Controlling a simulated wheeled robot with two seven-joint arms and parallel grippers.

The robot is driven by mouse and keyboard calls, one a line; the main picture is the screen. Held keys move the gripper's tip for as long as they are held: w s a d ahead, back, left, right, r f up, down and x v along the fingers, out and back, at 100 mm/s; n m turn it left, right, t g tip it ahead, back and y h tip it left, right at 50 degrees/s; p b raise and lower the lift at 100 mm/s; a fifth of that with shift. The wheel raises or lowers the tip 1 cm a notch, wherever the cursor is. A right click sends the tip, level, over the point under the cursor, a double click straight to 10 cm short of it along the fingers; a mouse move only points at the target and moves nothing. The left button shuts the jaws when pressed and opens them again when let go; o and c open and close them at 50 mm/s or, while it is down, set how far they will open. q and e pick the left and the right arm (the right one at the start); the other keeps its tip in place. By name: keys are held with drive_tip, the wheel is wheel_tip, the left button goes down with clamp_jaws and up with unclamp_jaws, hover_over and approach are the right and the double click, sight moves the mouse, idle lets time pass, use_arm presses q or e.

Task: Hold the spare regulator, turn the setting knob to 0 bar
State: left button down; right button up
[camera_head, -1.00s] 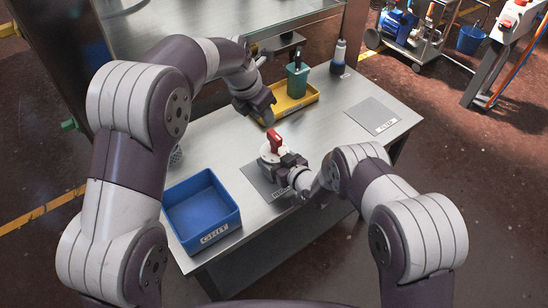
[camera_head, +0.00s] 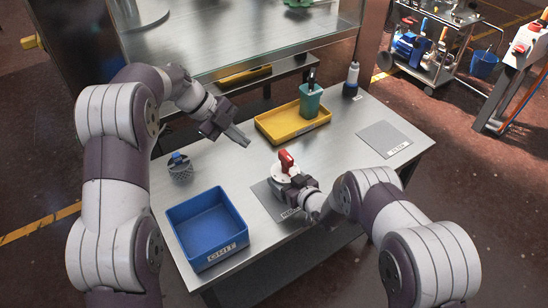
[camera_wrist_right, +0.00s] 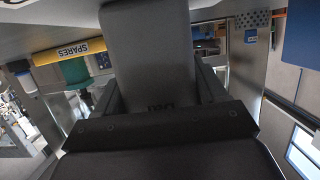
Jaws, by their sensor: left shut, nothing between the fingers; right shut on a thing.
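The regulator (camera_head: 283,172) is a pale round body with a red setting knob (camera_head: 286,158) on top. It is at a grey pad in the middle of the table; whether it touches the pad I cannot tell. My right gripper (camera_head: 293,181) is shut on the regulator from the front right and hides part of it. My left gripper (camera_head: 243,139) is shut and empty, in the air left of and behind the red knob, apart from it. In the right wrist view dark gripper parts fill the middle. The knob's scale cannot be read.
A blue bin (camera_head: 207,223) stands at front left. A yellow tray (camera_head: 268,128), labelled SPARES in the right wrist view (camera_wrist_right: 68,52), holds a green cup (camera_head: 310,103). A grey pad (camera_head: 385,139) is bare.

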sight(286, 159)
use_arm(q)
drive_tip(key=shift+m+g, duration=0.3)
drive_tip(key=shift+m, duration=0.1)
drive_tip(key=x, duration=0.4)
drive_tip(key=w+x, duration=0.1)
drive_tip(key=x, duration=0.3)
drive_tip(key=d+x, duration=0.1)
drive_tip(key=x, duration=0.3)
drive_tip(key=shift+w+r, duration=0.25)
drive_tip(key=shift+r, duration=0.15)
